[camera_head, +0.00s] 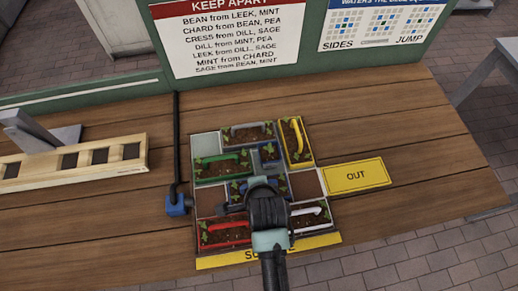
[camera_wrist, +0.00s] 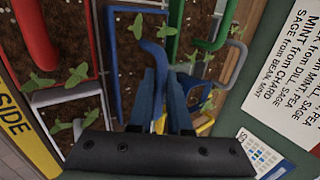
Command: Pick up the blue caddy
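The blue caddy (camera_head: 235,187) is a soil-filled box with seedlings and a blue handle, sitting among other caddies in the tray; my arm partly covers it in the head view. In the wrist view its blue rim (camera_wrist: 112,60) and curved blue handle (camera_wrist: 150,47) show at the centre. My gripper (camera_wrist: 162,72) is over it, with its two dark blue fingers close together at the end of the handle. The handle runs to the fingertips; whether they press on it cannot be told. A smaller blue-handled piece (camera_head: 268,154) sits further back in the tray.
Around it are green (camera_head: 222,167), red (camera_head: 224,234), white (camera_head: 309,221), yellow (camera_head: 296,140) and grey (camera_head: 247,131) handled caddies, tightly packed. A yellow OUT plate (camera_head: 357,176) lies to the right. A wooden rack (camera_head: 75,163) is at left. The signboard (camera_head: 290,84) stands behind.

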